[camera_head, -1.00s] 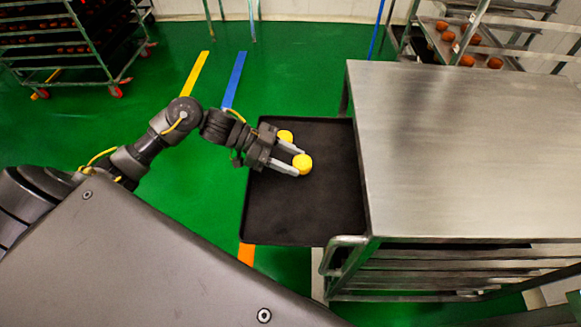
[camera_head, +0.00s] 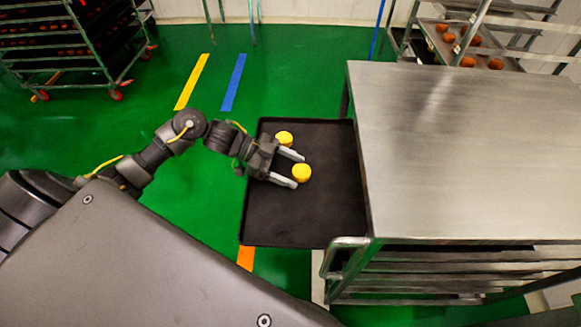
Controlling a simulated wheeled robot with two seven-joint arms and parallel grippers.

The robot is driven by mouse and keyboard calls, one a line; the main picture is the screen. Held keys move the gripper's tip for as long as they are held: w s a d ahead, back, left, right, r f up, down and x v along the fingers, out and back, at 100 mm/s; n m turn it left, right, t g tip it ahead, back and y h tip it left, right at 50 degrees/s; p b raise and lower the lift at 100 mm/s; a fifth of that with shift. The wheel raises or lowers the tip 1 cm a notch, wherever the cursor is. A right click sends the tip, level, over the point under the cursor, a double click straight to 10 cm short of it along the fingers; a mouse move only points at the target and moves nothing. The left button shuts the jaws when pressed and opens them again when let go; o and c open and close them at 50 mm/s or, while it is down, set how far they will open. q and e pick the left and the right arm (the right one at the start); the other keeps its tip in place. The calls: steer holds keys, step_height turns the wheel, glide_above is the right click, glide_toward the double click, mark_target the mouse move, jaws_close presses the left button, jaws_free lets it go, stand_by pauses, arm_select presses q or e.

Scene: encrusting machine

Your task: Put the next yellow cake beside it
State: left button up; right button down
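A black tray (camera_head: 270,222) sticks out to the left of the steel table. One yellow cake (camera_head: 284,138) lies on the tray near its far edge, just beyond my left gripper. A second yellow cake (camera_head: 301,173) is nearer, at the fingertips of my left gripper (camera_head: 296,170). The two cakes are a short gap apart. My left gripper's fingers are spread, one on the far side and one on the near side of the second cake, which appears to rest on the tray. My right gripper is out of view.
A steel table (camera_head: 470,150) with rails below fills the right side. A rack (camera_head: 75,45) on red wheels stands at the back left. Trays with brown items (camera_head: 475,40) are at the back right. The right part of the black tray is bare.

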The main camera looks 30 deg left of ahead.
arm_select(q)
steer(key=shift+r, duration=0.25)
steer(key=v, duration=1.2)
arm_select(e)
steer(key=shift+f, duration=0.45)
arm_select(q)
steer(key=shift+f, duration=0.15)
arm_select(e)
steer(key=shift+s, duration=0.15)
